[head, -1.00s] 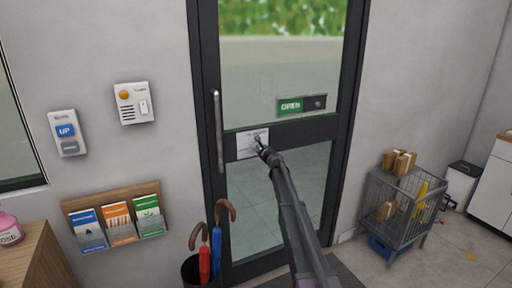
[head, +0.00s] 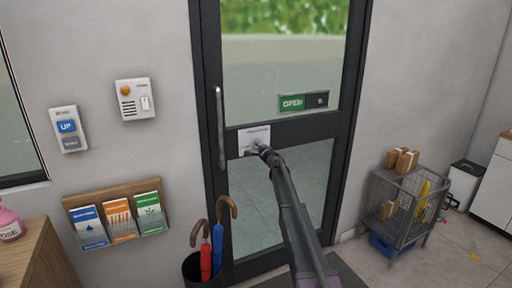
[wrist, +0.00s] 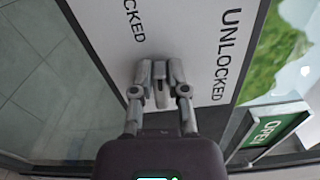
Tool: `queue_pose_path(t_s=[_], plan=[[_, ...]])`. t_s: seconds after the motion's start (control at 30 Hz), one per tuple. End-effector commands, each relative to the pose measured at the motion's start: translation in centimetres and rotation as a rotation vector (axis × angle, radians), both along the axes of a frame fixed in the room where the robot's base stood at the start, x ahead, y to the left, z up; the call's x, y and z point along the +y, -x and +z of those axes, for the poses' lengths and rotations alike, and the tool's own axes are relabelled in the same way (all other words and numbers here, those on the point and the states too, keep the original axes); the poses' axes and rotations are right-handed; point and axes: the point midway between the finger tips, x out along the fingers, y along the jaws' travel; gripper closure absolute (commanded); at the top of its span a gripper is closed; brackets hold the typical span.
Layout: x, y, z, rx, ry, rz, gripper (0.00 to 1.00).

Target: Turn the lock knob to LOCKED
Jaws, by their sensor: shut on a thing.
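The lock knob (wrist: 161,92) is a small grey piece on a white lock plate (wrist: 178,30) on the glass door. The wrist view shows the word UNLOCKED at the plate's right and a partly cut-off word ending in OCKED at its left. My gripper (wrist: 160,72) is shut on the knob, one finger on each side. The fingers hide much of the knob, so its exact pointing is hard to tell. In the head view the plate (head: 249,135) sits on the door's dark middle rail, with my gripper (head: 257,149) against it.
A vertical door handle (head: 219,125) stands left of the plate. A green OPEN sign (head: 293,103) is above right. Umbrellas in a stand (head: 192,268) are below left, and a wire cart (head: 402,210) with boxes is at the right.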

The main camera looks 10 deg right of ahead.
Motion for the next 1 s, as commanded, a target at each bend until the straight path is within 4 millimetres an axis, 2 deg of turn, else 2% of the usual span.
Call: queue_pose_path(t_s=[0.3,0.77,0.8,0.9,1.0], plan=[[0.19,0.05,-0.27,-0.04,0.124,0.002,1.0],[0.26,0.05,-0.28,-0.046,0.143,0.003,1.0],[0.26,0.05,-0.28,-0.046,0.143,0.003,0.74],[0.25,0.04,-0.28,-0.045,0.142,0.003,0.46],[0.23,0.02,-0.27,-0.046,0.141,0.002,0.46]])
